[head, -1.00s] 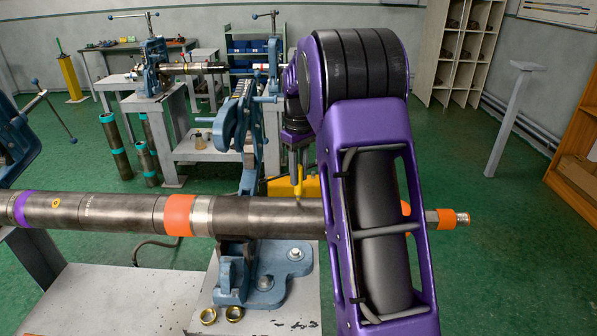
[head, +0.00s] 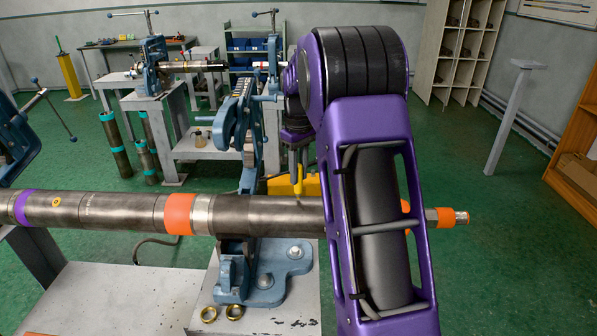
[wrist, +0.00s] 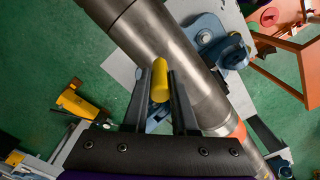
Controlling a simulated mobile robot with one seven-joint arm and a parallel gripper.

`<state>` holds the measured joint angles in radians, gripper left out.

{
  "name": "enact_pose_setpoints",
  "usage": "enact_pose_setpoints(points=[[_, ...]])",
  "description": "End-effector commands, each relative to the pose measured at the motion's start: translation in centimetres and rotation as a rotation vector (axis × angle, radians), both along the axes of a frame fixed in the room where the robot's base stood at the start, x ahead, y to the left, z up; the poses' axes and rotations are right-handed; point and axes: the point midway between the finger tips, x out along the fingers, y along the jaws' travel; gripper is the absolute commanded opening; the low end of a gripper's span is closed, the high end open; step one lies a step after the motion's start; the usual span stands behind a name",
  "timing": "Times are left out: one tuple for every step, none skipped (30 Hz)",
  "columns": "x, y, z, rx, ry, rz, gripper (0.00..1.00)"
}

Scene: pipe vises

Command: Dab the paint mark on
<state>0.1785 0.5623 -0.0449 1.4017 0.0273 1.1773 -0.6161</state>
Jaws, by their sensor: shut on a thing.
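My gripper (head: 298,168) points down over the steel pipe (head: 275,215), right of the blue vise (head: 240,170). It is shut on a yellow paint stick (head: 299,184). In the wrist view, the yellow stick (wrist: 159,82) stands between the two dark fingers (wrist: 160,100), with the pipe (wrist: 175,48) behind it. In the head view, the stick's lower end is at the pipe's upper side; I cannot tell whether it touches. No fresh paint mark shows near it. My own arm hides part of the pipe's right side.
The pipe carries an orange band (head: 179,214) and a small yellow round mark (head: 56,202). A second bench with a vise (head: 153,70) stands behind.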

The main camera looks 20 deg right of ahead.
Motion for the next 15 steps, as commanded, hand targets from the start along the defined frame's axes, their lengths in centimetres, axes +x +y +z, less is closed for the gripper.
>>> enact_pose_setpoints(points=[[0.00, 0.00, -0.08, 0.000, 0.000, 0.000, 0.00], [-0.01, 0.00, -0.11, 0.000, 0.000, 0.000, 0.00], [0.00, 0.00, -0.16, 0.000, 0.000, 0.000, 0.00], [0.00, 0.00, -0.20, 0.000, 0.000, 0.000, 0.00], [0.00, 0.00, -0.24, 0.000, 0.000, 0.000, 0.00], [-0.01, 0.00, -0.29, 0.000, 0.000, 0.000, 0.00], [0.00, 0.00, -0.32, 0.000, 0.000, 0.000, 0.00], [0.00, 0.00, -0.36, 0.000, 0.000, 0.000, 0.00], [0.00, 0.00, -0.41, 0.000, 0.000, 0.000, 0.00], [0.00, 0.00, -0.44, 0.000, 0.000, 0.000, 0.00], [0.00, 0.00, -0.48, 0.000, 0.000, 0.000, 0.00], [0.00, 0.00, -0.53, 0.000, 0.000, 0.000, 0.00], [0.00, 0.00, -0.56, 0.000, 0.000, 0.000, 0.00], [0.00, 0.00, -0.60, 0.000, 0.000, 0.000, 0.00], [0.00, 0.00, -0.65, 0.000, 0.000, 0.000, 0.00]])
